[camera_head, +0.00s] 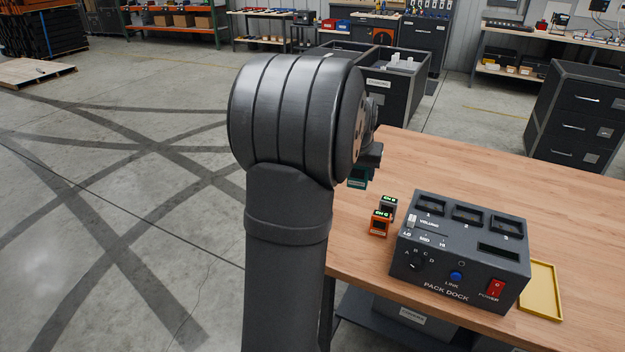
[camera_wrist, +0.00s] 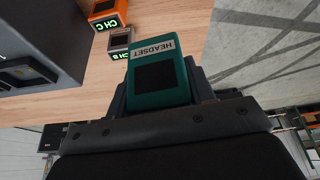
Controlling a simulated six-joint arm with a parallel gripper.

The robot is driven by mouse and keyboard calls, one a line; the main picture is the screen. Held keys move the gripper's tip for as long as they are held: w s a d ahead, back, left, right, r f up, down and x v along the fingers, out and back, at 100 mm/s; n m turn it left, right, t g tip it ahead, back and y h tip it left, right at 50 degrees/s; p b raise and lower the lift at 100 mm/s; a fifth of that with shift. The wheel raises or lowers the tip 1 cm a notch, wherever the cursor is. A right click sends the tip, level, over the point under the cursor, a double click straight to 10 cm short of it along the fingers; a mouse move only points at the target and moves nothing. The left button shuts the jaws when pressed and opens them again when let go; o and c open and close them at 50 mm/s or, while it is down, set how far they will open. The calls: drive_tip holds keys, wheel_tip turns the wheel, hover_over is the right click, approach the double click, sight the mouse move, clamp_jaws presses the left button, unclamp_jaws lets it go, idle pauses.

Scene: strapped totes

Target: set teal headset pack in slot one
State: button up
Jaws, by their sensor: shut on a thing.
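The teal headset pack (camera_wrist: 158,75) is in my gripper (camera_wrist: 160,95), with its "HEADSET" label and dark square facing the wrist camera. In the head view the pack (camera_head: 358,179) shows just below my gripper (camera_head: 368,158), left of the dock, and my arm hides part of the gripper. The grey pack dock (camera_head: 460,255) stands on the wooden table. Its top has slot one (camera_head: 430,208), slot two and slot three in a row, all looking empty, plus a wider slot in front of three.
An orange pack (camera_head: 380,223) marked CH C and a grey pack (camera_head: 388,206) marked CH B stand left of the dock. A yellow tray (camera_head: 541,291) lies to its right. The wooden table (camera_head: 450,165) behind the dock is clear.

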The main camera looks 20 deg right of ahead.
wheel_tip(320, 180, up, 6)
drive_tip(key=m, duration=0.2)
hover_over(433, 198)
drive_tip(key=shift+s+a+f, duration=0.15)
drive_tip(key=shift+f, duration=0.45)
drive_tip(key=shift+s+a+f, duration=0.15)
drive_tip(key=shift+f, duration=0.4)
drive_tip(key=shift+s+a+f, duration=0.15)
drive_tip(key=shift+f, duration=0.45)
drive_tip(key=shift+f, duration=0.9)
drive_tip(key=shift+f, duration=0.65)
drive_tip(key=o, duration=1.6)
drive_tip(key=shift+c, duration=0.2)
